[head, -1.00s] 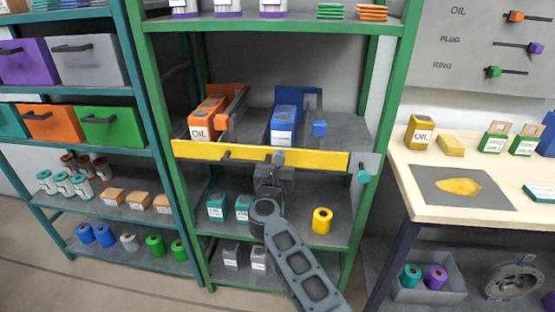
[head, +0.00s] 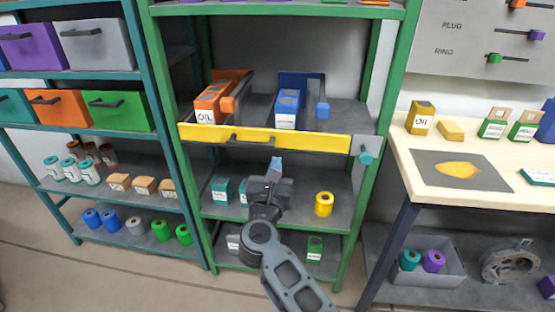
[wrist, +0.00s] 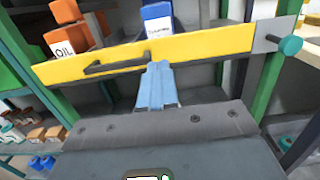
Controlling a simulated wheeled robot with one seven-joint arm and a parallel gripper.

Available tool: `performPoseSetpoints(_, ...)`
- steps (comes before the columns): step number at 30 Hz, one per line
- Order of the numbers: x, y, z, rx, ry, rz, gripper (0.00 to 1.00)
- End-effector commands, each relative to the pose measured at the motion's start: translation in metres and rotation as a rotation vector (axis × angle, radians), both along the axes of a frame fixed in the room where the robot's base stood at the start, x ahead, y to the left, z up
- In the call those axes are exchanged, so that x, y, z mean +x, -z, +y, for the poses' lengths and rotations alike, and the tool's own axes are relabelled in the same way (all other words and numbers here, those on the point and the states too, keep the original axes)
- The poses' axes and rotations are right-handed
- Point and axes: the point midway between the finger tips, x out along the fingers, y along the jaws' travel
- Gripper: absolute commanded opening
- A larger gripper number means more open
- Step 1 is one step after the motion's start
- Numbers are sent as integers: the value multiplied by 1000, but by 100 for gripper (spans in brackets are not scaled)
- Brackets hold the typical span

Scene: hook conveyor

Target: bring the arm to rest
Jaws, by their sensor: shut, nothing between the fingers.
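My gripper (head: 275,168) is in front of the green shelf unit, below the yellow bar (head: 262,142) with its dark handle. Its light blue fingers (wrist: 158,86) are together and empty. In the wrist view the fingertips overlap the lower edge of the yellow bar (wrist: 200,45); I cannot tell from this whether they touch it. In the head view they sit a little below the bar. My arm reaches up from the bottom of the head view.
An orange OIL box (head: 207,105) and a blue box (head: 287,108) stand behind the bar. A teal knob (head: 365,158) sits at its right end. Teal boxes (head: 221,190) and a yellow roll (head: 324,204) are on the shelf below. A wooden table (head: 415,158) stands at right.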

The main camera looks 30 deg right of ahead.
Motion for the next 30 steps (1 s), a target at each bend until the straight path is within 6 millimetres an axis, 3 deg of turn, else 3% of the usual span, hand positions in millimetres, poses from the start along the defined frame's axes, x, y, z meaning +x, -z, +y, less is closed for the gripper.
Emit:
performPoseSetpoints(8, -7, 1, 3, -9, -1, 4, 0)
performPoseSetpoints(11, -19, 5, -2, -77, -1, 29, 0)
performPoseSetpoints(14, -47, 13, -12, -227, -6, 85, 0)
performPoseSetpoints(19, -112, 23, -24, -595, -16, 223, 0)
performPoseSetpoints(30, -256, 31, -16, -1399, -59, 546, 0)
